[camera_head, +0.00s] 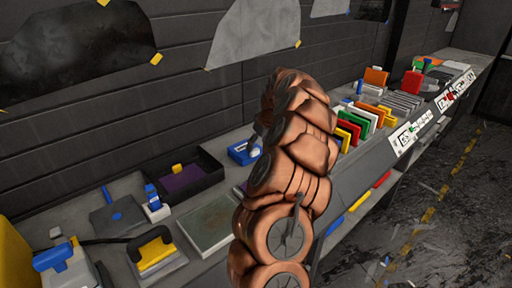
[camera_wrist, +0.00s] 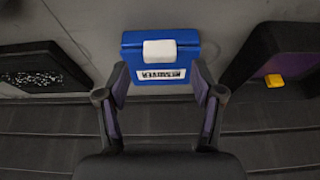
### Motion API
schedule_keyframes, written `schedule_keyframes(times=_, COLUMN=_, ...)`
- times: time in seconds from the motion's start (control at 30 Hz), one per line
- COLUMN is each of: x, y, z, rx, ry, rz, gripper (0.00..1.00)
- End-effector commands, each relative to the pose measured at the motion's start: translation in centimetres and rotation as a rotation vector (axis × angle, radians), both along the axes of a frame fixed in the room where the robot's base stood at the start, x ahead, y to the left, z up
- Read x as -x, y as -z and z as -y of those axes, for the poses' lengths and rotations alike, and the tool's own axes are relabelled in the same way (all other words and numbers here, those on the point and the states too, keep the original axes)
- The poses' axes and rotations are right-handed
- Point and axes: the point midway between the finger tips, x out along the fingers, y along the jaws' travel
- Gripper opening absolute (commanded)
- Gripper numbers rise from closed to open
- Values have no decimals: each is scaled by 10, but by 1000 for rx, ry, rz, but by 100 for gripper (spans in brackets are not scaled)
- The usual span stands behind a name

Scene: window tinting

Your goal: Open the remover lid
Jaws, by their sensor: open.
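The remover (camera_wrist: 134,60) is a blue box with a white block-shaped lid (camera_wrist: 159,51) and a label in the wrist view. In the head view the remover (camera_head: 238,154) stands on the workbench against the wall, partly hidden by my arm. My gripper (camera_wrist: 160,82) is open and empty. In the wrist view its two fingers point toward the remover, with their tips near its lower corners. I cannot tell whether they touch it. In the head view my arm hides most of the gripper.
A black tray (camera_head: 212,172) with purple lining and a yellow block lies beside the remover; it also shows in the wrist view (camera_wrist: 240,72). A dark speckled tray (camera_wrist: 45,52) lies on the other side. Colored panels (camera_head: 357,124) stand farther along the bench.

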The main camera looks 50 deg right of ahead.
Motion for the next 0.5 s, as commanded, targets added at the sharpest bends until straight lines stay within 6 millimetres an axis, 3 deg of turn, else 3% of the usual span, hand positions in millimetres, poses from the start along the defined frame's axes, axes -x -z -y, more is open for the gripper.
schedule_keyframes(times=0.2, x=-11, y=25, z=0, rx=-1, ry=0, rz=-4, gripper=67)
schedule_keyframes(times=0.5, x=-14, y=33, z=2, rx=2, ry=1, rz=0, gripper=67)
